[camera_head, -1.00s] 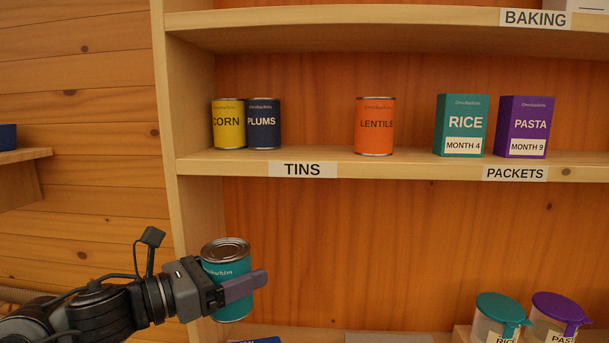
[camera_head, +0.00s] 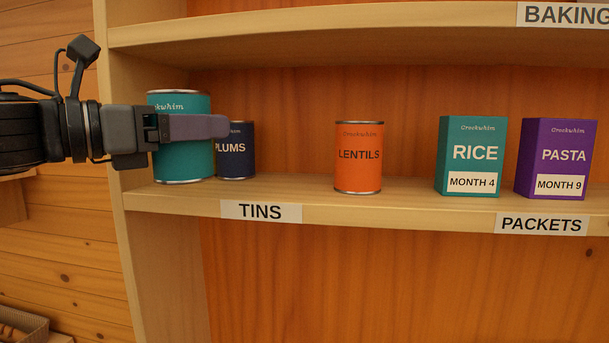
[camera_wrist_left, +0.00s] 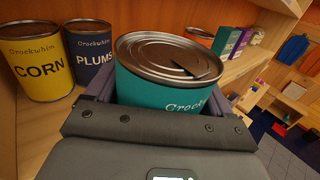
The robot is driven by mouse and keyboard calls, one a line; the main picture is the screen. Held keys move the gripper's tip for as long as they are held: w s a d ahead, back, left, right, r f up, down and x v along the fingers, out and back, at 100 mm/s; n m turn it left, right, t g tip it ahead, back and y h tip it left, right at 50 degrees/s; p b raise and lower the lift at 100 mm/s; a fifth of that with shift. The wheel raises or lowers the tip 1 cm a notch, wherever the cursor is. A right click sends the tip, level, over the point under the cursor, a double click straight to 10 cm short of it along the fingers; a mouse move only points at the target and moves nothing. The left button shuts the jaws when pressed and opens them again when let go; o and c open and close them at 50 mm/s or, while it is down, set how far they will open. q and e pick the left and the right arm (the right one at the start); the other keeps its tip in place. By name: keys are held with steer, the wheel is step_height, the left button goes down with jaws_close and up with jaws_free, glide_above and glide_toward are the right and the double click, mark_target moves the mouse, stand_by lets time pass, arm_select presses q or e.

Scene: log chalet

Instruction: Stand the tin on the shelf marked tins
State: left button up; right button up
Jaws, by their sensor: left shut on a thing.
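A teal tin (camera_head: 183,162) with a silver rim is held upright by my left gripper (camera_head: 195,127), which is shut on it. In the head view the tin is at the left end of the shelf marked TINS (camera_head: 330,211), in front of the plums tin and hiding the corn tin. I cannot tell whether its base touches the shelf. In the left wrist view the teal tin (camera_wrist_left: 165,88) is between the fingers, with its lid showing. The label TINS (camera_head: 261,212) is on the shelf edge. My right gripper is not in view.
A yellow corn tin (camera_wrist_left: 40,65) and a navy plums tin (camera_head: 236,160) stand at the shelf's left end. An orange lentils tin (camera_head: 358,165) stands alone, with bare shelf between it and plums. Rice (camera_head: 470,155) and pasta (camera_head: 556,160) packets stand right, above PACKETS (camera_head: 541,224).

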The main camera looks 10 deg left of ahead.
arm_select(q)
steer(key=shift+f+p+x, duration=0.45)
steer(key=shift+p+x, duration=1)
steer(key=shift+x, duration=1.65)
steer(key=shift+f+p+x, duration=0.5)
steer(key=shift+p+x, duration=1)
steer(key=shift+x, duration=1.6)
steer(key=shift+f+p+x, duration=0.45)
steer(key=shift+p+x, duration=1)
steer(key=shift+x, duration=1.65)
steer(key=shift+f, duration=0.25)
